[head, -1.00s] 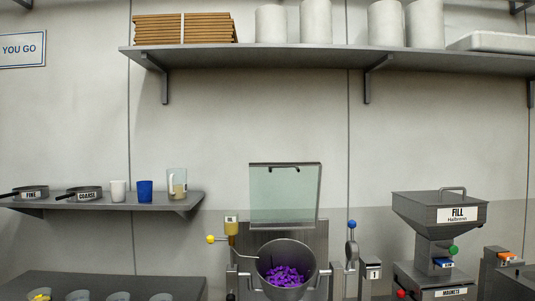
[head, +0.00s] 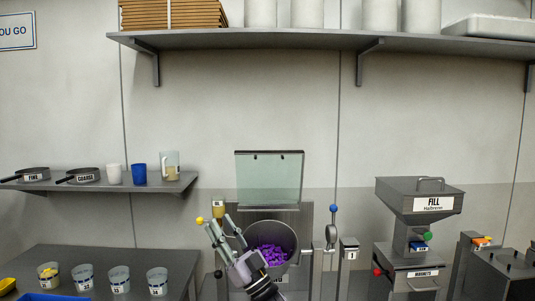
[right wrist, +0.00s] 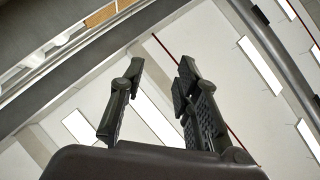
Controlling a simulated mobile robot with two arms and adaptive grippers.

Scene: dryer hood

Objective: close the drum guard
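The drum guard (head: 268,178), a clear greenish panel with a dark top edge, stands raised upright behind and above the drum. The round grey drum (head: 291,237) is open at the front and holds several purple pieces (head: 268,255). My right gripper (head: 221,224) is at the drum's left front, its fingers pointing up and covering part of the drum's left side. Its fingers are apart with nothing between them; they also show spread in the right wrist view (right wrist: 161,66). It is below the guard and apart from it. My left gripper is not in view.
A yellow-knobbed lever (head: 200,220) stands left of the drum and a blue-knobbed lever (head: 333,209) right of it. The FILL hopper (head: 420,187) is further right. A low shelf (head: 100,186) and labelled cups (head: 120,280) are left.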

